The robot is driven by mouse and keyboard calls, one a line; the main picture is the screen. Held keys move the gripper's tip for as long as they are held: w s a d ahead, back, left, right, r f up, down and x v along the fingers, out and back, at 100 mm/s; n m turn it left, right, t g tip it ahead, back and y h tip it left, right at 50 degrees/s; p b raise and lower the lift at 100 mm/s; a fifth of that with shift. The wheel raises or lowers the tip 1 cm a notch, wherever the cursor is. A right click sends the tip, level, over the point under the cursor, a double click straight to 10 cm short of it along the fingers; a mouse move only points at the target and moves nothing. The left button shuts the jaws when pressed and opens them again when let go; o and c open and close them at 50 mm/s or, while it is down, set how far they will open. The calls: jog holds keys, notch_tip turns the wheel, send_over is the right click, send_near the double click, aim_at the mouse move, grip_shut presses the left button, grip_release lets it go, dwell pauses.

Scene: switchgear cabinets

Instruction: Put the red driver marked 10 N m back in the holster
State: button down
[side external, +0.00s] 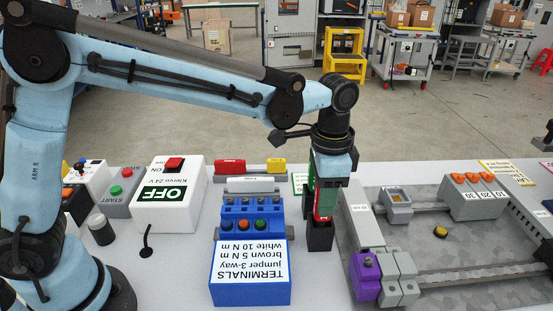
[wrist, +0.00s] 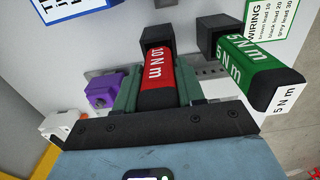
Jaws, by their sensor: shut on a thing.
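The red driver marked 10 N m (wrist: 158,66) is held between the two green fingers of my gripper (wrist: 159,80) in the wrist view. Its far end meets the square black holster (wrist: 157,37); I cannot tell how deep it sits. In the side view my gripper (side external: 326,203) points down with the red driver (side external: 325,208) upright, just above the black holster (side external: 320,238). The driver's tip is hidden.
A green driver marked 5 N m (wrist: 252,62) stands in another black holster (wrist: 211,33) beside it. The TERMINALS box (side external: 250,272) is left of the holster in the side view. A grey rail panel with a purple block (side external: 366,277) is to its right.

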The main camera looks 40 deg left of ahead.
jog(key=c, duration=0.7)
grip_release()
jog(key=shift+f, duration=0.1)
